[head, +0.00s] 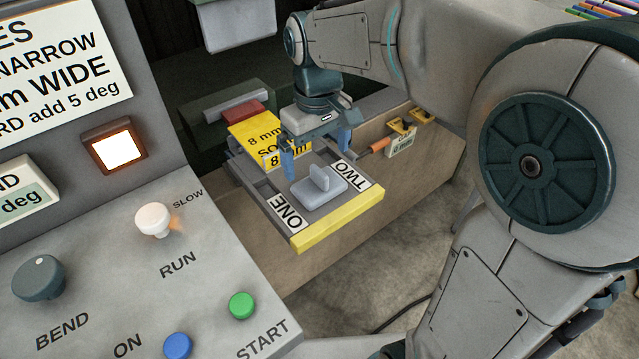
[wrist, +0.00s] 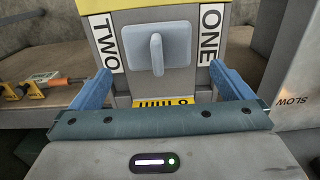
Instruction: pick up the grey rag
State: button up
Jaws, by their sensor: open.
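The grey rag (head: 319,187) appears to be the pale blue-grey flat piece with an upright ridge in its middle. It lies on a grey plate (head: 268,205) with a yellow front edge, between the labels ONE and TWO. In the wrist view the rag (wrist: 158,50) is at upper centre, its ridge upright in the picture. My gripper (head: 317,158) is open above the plate, behind the rag in the head view. In the wrist view its two blue fingers (wrist: 163,82) stand apart on either side, with the rag ahead of them and nothing between them.
A control panel (head: 130,270) with knobs and buttons fills the left. A yellow 8 mm sign (head: 255,135) and a red block (head: 242,112) are behind the plate. An orange-handled tool (head: 385,145) and a 0 mm block (head: 402,145) lie to the right.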

aim_at(319, 171)
notch_tip(319, 171, down, 7)
jog(key=shift+d+f, duration=0.15)
jog(key=shift+f, duration=0.05)
jog(key=c, duration=0.7)
